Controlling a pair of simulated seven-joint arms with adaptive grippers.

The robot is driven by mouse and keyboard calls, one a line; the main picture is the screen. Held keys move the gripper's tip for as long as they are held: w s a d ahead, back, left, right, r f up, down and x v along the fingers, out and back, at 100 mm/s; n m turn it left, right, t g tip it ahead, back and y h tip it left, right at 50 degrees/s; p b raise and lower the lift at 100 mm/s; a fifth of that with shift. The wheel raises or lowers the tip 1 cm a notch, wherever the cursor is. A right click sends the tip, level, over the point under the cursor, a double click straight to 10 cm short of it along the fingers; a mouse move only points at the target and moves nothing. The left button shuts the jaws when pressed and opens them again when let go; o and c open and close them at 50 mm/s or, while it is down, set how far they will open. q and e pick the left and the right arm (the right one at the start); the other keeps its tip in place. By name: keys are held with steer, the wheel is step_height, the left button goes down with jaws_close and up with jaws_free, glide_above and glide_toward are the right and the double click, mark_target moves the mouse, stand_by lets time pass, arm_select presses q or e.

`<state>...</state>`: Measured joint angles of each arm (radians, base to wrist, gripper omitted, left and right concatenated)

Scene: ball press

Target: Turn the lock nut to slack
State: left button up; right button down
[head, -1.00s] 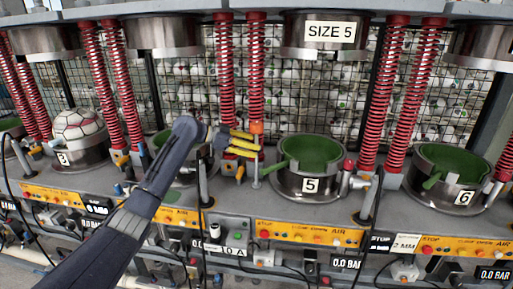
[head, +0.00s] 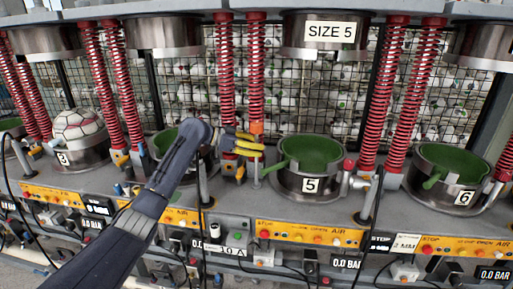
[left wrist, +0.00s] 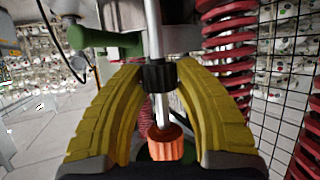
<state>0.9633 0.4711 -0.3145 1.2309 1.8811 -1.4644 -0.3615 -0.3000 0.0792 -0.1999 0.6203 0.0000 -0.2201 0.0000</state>
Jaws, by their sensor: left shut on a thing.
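A bright metal rod (head: 257,172) stands left of the number 5 mould, with an orange cap (head: 257,128) at its top. In the left wrist view the rod carries a black ribbed nut (left wrist: 158,75), which looks like the lock nut, and the orange cap (left wrist: 166,143) is nearer the camera. My left gripper (head: 257,146) has its yellow fingers around the rod just below the cap. In the left wrist view the gripper (left wrist: 158,74) is shut on the black nut, one fingertip on each side. The fingers hide the nut in the head view. My right gripper is out of view.
The number 5 mould (head: 322,184), with a green liner and handle (head: 277,166), is close to the right. Red springs (head: 226,75) stand behind the rod. A control panel (head: 300,233) runs along the front. A ball (head: 80,129) sits in a mould at left.

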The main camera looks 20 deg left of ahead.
arm_select(q)
steer(key=c, duration=0.3)
steer(key=shift+c, duration=0.2)
steer(key=shift+n+y, duration=0.3)
steer(key=n+t+y, duration=0.2)
steer(key=n+t, duration=0.1)
steer(key=shift+n+t+y, duration=0.3)
steer(key=shift+y, duration=0.1)
steer(key=n+t+y, duration=0.1)
steer(key=n+y, duration=0.1)
steer(key=n+t+y, duration=0.1)
steer(key=n+y, duration=0.1)
steer(key=y, duration=0.1)
steer(key=shift+d+n, duration=0.2)
steer(key=shift+n, duration=0.2)
steer(key=n+y, duration=0.5)
steer(key=y, duration=0.1)
steer(key=shift+a+n+g+y, duration=0.1)
steer(key=shift+n+g+y, duration=0.7)
steer(key=shift+n+y, duration=1.1)
steer(key=shift+a+f+y, duration=0.1)
steer(key=shift+y, duration=0.2)
steer(key=o, duration=1.2)
